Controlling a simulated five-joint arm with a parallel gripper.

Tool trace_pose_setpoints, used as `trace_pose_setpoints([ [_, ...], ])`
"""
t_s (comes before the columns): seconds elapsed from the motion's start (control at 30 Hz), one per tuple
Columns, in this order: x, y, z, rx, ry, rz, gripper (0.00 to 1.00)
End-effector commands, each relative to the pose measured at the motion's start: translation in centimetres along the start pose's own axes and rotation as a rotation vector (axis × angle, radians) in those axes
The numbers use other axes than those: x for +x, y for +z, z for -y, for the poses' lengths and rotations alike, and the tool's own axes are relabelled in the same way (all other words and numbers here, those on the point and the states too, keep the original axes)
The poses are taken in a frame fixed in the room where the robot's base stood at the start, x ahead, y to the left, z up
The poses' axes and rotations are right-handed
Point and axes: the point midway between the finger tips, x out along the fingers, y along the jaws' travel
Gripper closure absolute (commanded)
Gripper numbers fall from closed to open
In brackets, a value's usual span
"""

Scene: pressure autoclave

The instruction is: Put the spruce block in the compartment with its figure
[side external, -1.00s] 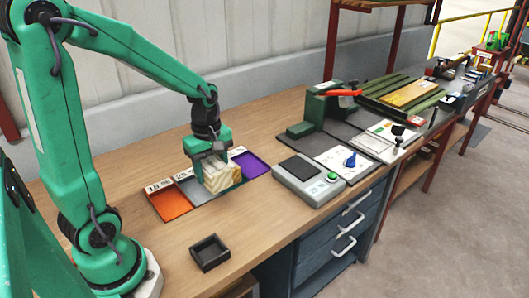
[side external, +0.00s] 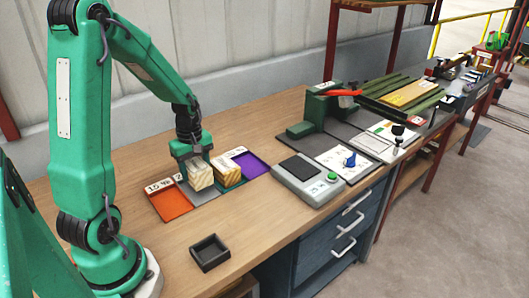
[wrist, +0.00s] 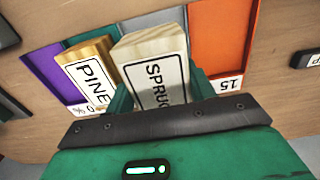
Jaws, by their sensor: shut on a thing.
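The spruce block (side external: 200,176) is pale striped wood. The grey compartment's figure is mostly hidden by the block and gripper.
A yellower block labelled PINE (wrist: 88,75) stands close beside the spruce block, in the teal compartment. The purple compartment (side external: 250,163) at the right end is empty. A small black tray (side external: 209,253) sits in front. A grey scale (side external: 307,184) stands to the right.

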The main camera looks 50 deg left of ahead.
Motion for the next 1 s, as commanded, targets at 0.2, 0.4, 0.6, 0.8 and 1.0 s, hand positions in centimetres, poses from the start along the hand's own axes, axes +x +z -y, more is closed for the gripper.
trace_pose_setpoints([
  [0.2, 1.5, 0.1, 0.0, 0.0, -0.003, 0.002, 0.76],
  [0.4, 3.5, 0.1, 0.0, 0.0, -0.003, 0.002, 0.76],
  [0.6, 4.0, 0.0, 0.0, -0.001, 0.0, 0.0, 0.76],
  [0.8, 4.0, 0.0, 0.0, -0.001, 0.0, 0.0, 0.76],
  [1.0, 4.3, 0.1, 0.0, -0.001, -0.001, 0.001, 0.38],
])
